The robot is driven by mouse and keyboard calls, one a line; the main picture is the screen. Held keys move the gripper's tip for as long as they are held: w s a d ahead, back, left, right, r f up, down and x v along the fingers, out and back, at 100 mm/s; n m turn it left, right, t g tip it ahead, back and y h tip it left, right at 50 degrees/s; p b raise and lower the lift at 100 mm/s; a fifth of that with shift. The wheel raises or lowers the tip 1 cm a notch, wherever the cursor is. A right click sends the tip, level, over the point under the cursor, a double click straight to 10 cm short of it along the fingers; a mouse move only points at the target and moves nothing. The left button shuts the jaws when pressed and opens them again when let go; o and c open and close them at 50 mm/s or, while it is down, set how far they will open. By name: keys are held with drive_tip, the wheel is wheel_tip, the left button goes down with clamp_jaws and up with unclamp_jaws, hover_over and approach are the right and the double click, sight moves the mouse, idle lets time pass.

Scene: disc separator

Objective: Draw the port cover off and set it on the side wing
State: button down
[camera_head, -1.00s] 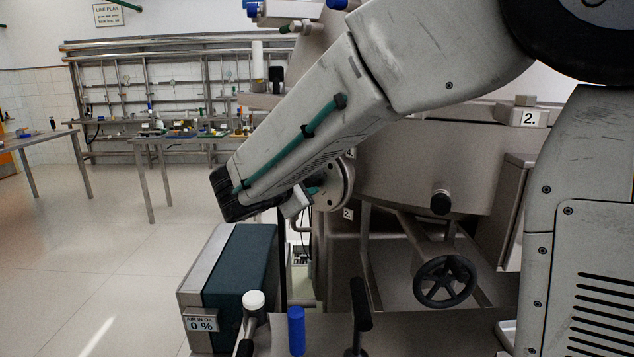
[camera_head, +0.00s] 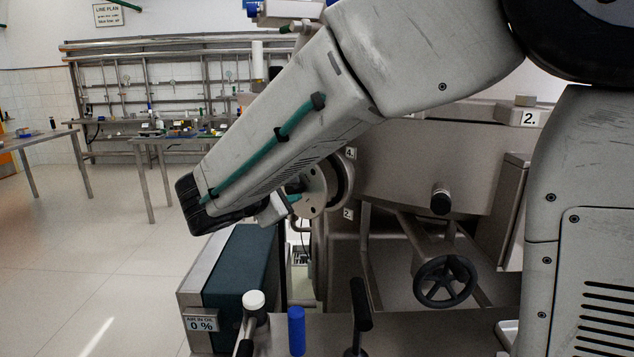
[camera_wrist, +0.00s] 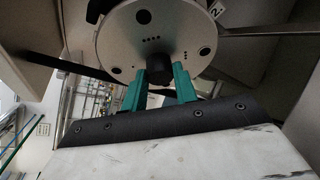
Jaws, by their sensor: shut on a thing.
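The port cover (camera_head: 313,192) is a round grey metal disc with small dark holes and a black knob. It stands on edge, just left of the port (camera_head: 344,176) on the separator's side, and appears drawn clear of it. In the wrist view the cover (camera_wrist: 150,32) fills the top middle. My gripper (camera_wrist: 160,76) has its green fingers shut on the black knob (camera_wrist: 158,68). In the head view my gripper (camera_head: 291,201) is partly hidden behind my forearm. I cannot tell which surface is the side wing.
A dark green box with a 0 % display (camera_head: 202,324) stands below my wrist. A white-topped lever (camera_head: 253,300), a blue cylinder (camera_head: 296,331) and a black handle (camera_head: 361,305) rise at the front. A black handwheel (camera_head: 445,281) sits right. Open floor lies left.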

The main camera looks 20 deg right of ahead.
drive_tip(key=shift+s+a, duration=0.1)
drive_tip(key=shift+a, duration=0.15)
drive_tip(key=s+a, duration=0.5)
drive_tip(key=a, duration=0.6)
idle(0.3)
